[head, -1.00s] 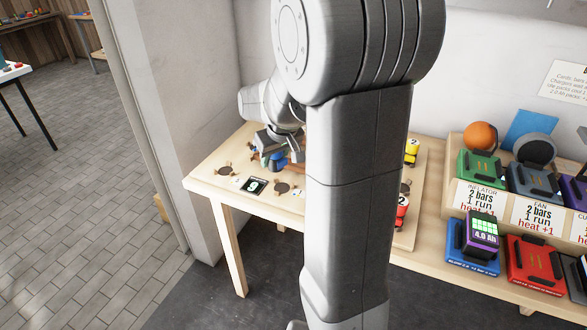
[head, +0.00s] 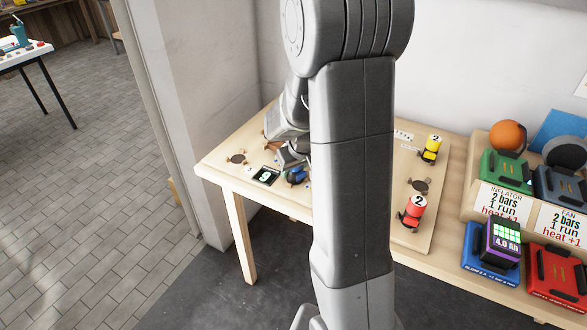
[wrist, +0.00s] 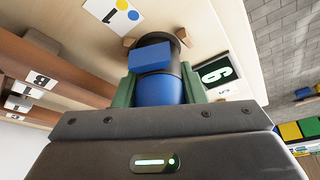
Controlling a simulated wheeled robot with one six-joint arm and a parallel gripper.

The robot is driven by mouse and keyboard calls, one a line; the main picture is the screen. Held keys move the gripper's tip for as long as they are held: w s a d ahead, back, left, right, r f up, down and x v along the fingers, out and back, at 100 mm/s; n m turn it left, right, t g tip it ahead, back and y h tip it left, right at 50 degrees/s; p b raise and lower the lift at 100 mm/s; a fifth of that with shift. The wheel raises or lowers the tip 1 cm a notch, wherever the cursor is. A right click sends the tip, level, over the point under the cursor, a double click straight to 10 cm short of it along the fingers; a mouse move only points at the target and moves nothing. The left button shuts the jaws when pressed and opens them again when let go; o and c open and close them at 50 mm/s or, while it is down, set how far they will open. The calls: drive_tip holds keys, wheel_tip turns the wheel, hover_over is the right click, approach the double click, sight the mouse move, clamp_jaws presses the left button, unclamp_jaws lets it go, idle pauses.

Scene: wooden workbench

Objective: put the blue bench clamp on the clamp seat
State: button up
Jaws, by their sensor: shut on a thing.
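My gripper (head: 292,165) is shut on the blue bench clamp (head: 297,175), low over the near-left part of the workbench. In the wrist view the blue clamp (wrist: 155,88) sits between the green fingers. Behind it a dark round seat with brown tabs (wrist: 182,33) shows in part, mostly covered by the clamp. I cannot tell whether the clamp touches the seat. My arm hides part of the bench.
A black numbered plate (head: 265,176) lies beside the clamp. A yellow clamp (head: 430,150) and a red one (head: 412,212) stand on the board at right. Battery docks (head: 490,250) are farther right.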

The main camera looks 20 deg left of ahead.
drive_tip(key=shift+f, duration=0.2)
drive_tip(key=o, duration=1.2)
drive_tip(key=shift+r, duration=0.1)
drive_tip(key=shift+r, duration=0.5)
drive_tip(key=v, duration=1.1)
drive_tip(key=shift+s+d+r+p, duration=0.15)
drive_tip(key=shift+d+p, duration=0.05)
drive_tip(key=shift+p, duration=0.15)
